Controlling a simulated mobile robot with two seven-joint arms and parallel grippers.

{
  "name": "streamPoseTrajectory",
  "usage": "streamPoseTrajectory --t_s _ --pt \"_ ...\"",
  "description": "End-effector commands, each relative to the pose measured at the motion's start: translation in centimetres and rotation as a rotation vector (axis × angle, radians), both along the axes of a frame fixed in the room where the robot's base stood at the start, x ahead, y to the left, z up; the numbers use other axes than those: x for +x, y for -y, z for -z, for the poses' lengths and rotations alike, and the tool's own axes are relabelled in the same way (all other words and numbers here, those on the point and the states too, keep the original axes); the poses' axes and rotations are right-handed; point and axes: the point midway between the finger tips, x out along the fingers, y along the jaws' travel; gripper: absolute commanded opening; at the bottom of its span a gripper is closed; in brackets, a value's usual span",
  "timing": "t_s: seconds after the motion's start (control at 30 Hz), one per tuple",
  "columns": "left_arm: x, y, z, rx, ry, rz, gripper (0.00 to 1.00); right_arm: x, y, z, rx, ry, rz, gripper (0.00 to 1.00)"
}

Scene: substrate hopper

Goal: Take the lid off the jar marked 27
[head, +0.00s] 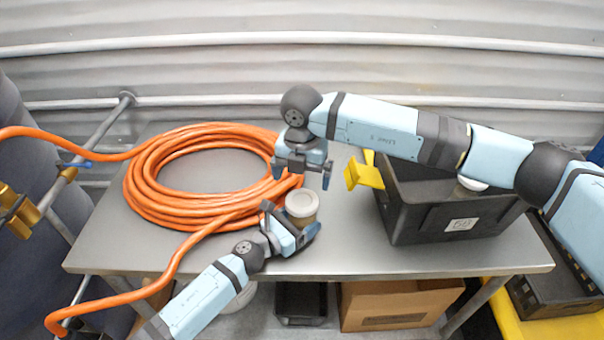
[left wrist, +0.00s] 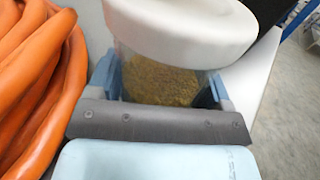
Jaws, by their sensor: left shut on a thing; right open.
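A small clear jar (left wrist: 160,82) with brown-yellow contents and a white lid (left wrist: 185,25) stands near the table's front middle. In the head view its lid (head: 301,203) is on top of it. My left gripper (head: 291,222) is shut on the jar's body, one finger on each side, below the lid. No number shows on the jar, so I cannot read its mark. My right gripper (head: 302,177) is open and empty, pointing down just behind and above the lid, apart from it.
A coil of orange hose (head: 150,190) covers the table's left side. A black bin (head: 410,222) with a white label stands right, with a yellow scoop-like piece (head: 364,174) at its left edge and a white-lidded thing (head: 472,183) inside. The grey table (head: 350,255) is clear in front.

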Motion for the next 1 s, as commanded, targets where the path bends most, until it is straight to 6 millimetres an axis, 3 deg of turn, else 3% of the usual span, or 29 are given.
streamPoseTrajectory --t_s 0.2,0.33,0.47,1.0 --pt "0.0 0.0 0.1 0.001 0.000 0.000 0.07 0.0 0.0 0.0 0.000 0.000 0.353 1.00" --pt "0.0 0.0 0.1 0.001 0.000 0.000 0.07 0.0 0.0 0.0 0.000 0.000 0.464 1.00" --pt "0.0 0.0 0.1 0.001 0.000 0.000 0.07 0.0 0.0 0.6 0.000 -0.001 0.506 1.00" --pt "0.0 0.0 0.1 0.001 0.000 0.000 0.07 0.0 0.0 7.6 0.000 -0.001 0.507 1.00"
